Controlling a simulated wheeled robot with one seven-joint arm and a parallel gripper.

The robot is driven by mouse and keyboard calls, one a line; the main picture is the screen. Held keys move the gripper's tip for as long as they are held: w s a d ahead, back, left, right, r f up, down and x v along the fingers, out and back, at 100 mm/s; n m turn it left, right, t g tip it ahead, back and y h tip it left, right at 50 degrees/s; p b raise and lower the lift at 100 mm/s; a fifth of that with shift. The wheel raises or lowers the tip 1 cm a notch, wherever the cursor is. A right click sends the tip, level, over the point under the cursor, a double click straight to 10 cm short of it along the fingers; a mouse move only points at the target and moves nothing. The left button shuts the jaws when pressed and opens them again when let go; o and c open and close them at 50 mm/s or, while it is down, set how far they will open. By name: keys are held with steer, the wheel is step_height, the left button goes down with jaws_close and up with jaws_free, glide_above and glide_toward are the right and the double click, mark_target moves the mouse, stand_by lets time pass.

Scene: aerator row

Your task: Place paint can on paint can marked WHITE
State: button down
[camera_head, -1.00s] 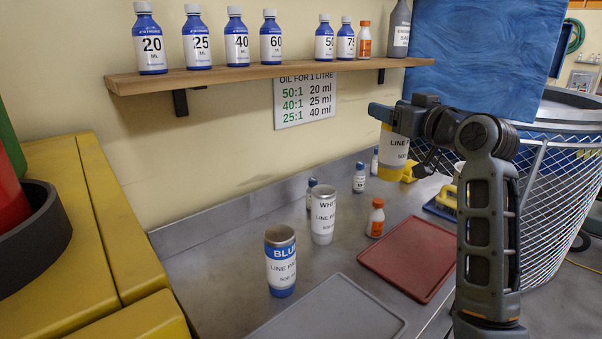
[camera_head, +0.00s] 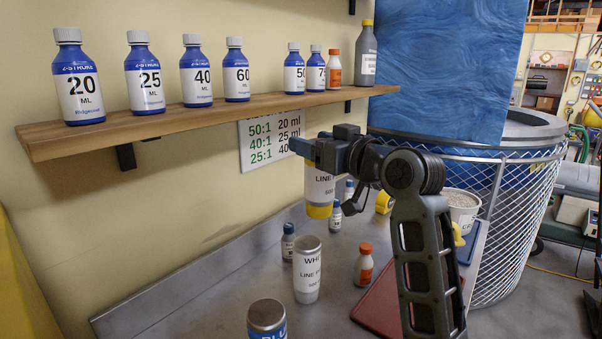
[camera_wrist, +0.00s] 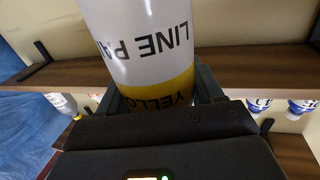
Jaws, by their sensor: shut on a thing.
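My gripper (camera_head: 318,158) is shut on a paint can (camera_head: 321,187) with a yellow band and "LINE" lettering, held in the air. In the wrist view the same can (camera_wrist: 145,45) shows upside down between the fingers, with "LINE PA" and "YELLO" readable. The paint can marked WHITE (camera_head: 307,271), a white can with a grey top, stands upright on the metal bench. The held can is above the bench, a little right of and apart from the WHITE can in the head view. Nothing is seen on top of the WHITE can.
A blue paint can (camera_head: 266,320) stands nearer, cut by the frame edge. Small bottles (camera_head: 288,243) and an orange-capped bottle (camera_head: 363,267) stand close to the WHITE can. A red tray (camera_head: 383,307) lies at right. A wooden shelf (camera_head: 200,118) with several bottles runs above.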

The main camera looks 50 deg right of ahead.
mark_target(312, 178)
steer(key=shift+w+a+f+p, duration=0.15)
steer(key=shift+a+f, duration=0.3)
steer(key=shift+f, duration=0.5)
steer(key=shift+w+a+f+p, duration=0.15)
steer(key=shift+a+f, duration=0.25)
steer(key=shift+f, duration=0.55)
steer(key=shift+w+a+f+p, duration=0.1)
steer(key=shift+w+a+f, duration=0.25)
steer(key=shift+f, duration=0.6)
steer(key=shift+s+a, duration=0.1)
steer(key=shift+f, duration=0.15)
steer(key=shift+c, duration=0.8)
jaws_free()
steer(key=shift+s, duration=0.1)
